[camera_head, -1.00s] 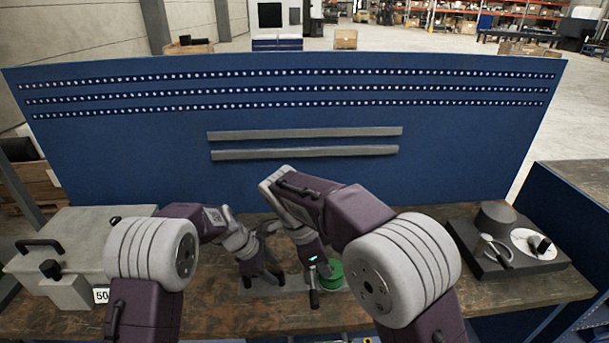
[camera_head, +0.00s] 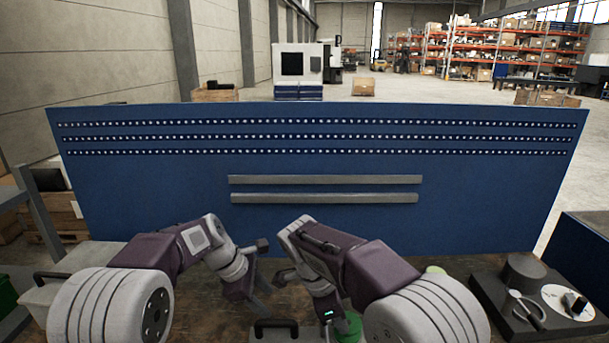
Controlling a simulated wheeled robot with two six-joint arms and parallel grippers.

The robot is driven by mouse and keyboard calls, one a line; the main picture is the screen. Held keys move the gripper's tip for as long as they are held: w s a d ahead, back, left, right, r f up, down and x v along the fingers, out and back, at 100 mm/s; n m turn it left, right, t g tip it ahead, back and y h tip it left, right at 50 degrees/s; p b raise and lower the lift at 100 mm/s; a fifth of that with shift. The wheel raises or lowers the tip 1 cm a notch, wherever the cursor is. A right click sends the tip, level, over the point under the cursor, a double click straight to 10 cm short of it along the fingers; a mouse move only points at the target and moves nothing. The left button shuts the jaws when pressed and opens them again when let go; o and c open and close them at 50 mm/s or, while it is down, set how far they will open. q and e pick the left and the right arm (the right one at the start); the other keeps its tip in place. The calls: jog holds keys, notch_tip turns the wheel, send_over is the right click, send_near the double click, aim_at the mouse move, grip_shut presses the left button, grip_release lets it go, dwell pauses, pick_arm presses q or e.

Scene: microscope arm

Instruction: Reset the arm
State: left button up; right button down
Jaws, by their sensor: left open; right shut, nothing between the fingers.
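My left gripper (camera_head: 252,298) hangs dark and open above the middle of the wooden bench (camera_head: 222,320). My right gripper (camera_head: 328,316) points down beside a green round part (camera_head: 349,328); its fingertips are largely hidden, and contact with the green part cannot be told. A grey part with a dark handle-like bar (camera_head: 275,325) shows at the bottom edge, between the two grippers, cut off by the frame. No microscope arm can be clearly made out; my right arm hides part of the bench.
A black base with a grey cylinder (camera_head: 524,271) and a white disc (camera_head: 567,301) stands at the right. A grey box (camera_head: 92,256) is partly hidden behind my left arm. A blue panel (camera_head: 480,205) with two grey rails (camera_head: 325,198) closes the bench's back.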

jog(key=s+d+f+g+y, duration=0.25)
jog(key=s+d, duration=0.45)
jog(key=d, duration=0.5)
pick_arm(q)
jog(key=s+a+f+m+y, duration=0.1)
jog(key=s+a+f+m, duration=0.1)
jog(key=s+m, duration=0.4)
jog(key=s+a+f+m+y, duration=0.1)
jog(key=s+a+f+m, duration=0.2)
jog(key=s, duration=0.4)
jog(key=s+a+f+m+g+y, duration=0.1)
jog(key=s+a+f+m+y, duration=0.1)
jog(key=s+f+m, duration=0.2)
jog(key=s+m, duration=0.3)
jog(key=m, duration=0.1)
jog(key=shift+s+a+f+m, duration=0.2)
jog(key=shift+a+f+m, duration=0.1)
jog(key=shift+a+f, duration=0.1)
pick_arm(e)
jog(key=s+a+f+n+t+y, duration=0.1)
jog(key=s+f+n, duration=0.5)
jog(key=n, duration=1)
notch_tip(320, 180, down, 2)
jog(key=shift+a+f+n+t+y, duration=0.25)
jog(key=shift+a+n+t+y, duration=0.15)
jog(key=shift+t, duration=0.75)
